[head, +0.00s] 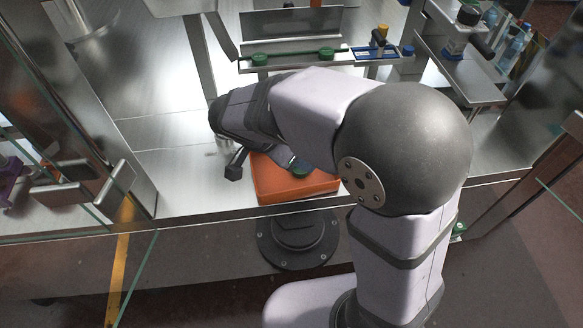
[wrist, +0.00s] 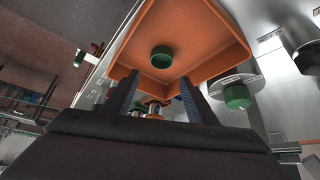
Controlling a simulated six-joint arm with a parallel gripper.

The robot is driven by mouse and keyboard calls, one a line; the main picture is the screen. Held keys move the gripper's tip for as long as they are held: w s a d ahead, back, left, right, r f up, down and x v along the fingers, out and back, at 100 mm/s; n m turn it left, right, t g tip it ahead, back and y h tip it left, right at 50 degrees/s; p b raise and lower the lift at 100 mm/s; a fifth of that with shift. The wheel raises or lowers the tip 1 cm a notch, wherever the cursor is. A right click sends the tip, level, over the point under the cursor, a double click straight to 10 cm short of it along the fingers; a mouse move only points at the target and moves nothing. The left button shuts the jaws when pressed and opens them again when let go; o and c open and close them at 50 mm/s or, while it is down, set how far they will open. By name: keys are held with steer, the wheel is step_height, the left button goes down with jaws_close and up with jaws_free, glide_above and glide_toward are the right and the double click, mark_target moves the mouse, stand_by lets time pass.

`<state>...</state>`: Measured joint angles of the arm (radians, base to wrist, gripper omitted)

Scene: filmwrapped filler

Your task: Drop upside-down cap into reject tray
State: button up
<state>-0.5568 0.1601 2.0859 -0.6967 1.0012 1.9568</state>
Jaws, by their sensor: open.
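The orange reject tray (head: 265,190) sits at the front edge of the bench, partly hidden by my arm in the head view. In the wrist view its orange floor and walls (wrist: 205,25) lie beyond my fingertips. A green cap (wrist: 161,57) rests on the tray floor; I cannot tell for sure which way up it is. A green cap also shows in the tray in the head view (head: 300,168). My gripper (wrist: 158,82) is open, its two dark fingers apart with no cap held between them. The cap lies beyond the gap between the fingertips.
Green caps (head: 260,59) (head: 326,53) and a blue cap (head: 407,50) sit along a metal rail at the back. Glass panels and metal posts (head: 120,180) flank the bench.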

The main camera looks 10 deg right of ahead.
steer(key=b+v, duration=0.2)
steer(key=v, duration=0.5)
stand_by(0.5)
steer(key=s+d+f+n+g+p, duration=0.25)
steer(key=s+d, duration=0.25)
steer(key=s, duration=0.3)
steer(key=s+d+f+n+y+b, duration=0.1)
steer(key=s+d+f+n+y, duration=0.1)
steer(key=f+n, duration=0.2)
steer(key=s+d+f+n+g+y+b, duration=0.1)
steer(key=s+d+f+n+y, duration=0.1)
steer(key=f, duration=0.6)
steer(key=d+n+y, duration=0.1)
steer(key=n, duration=0.1)
steer(key=shift+s+f+n+b, duration=0.15)
steer(key=shift+f+n+b, duration=0.15)
steer(key=shift+f+n, duration=0.1)
steer(key=shift+a, duration=0.1)
stand_by(0.6)
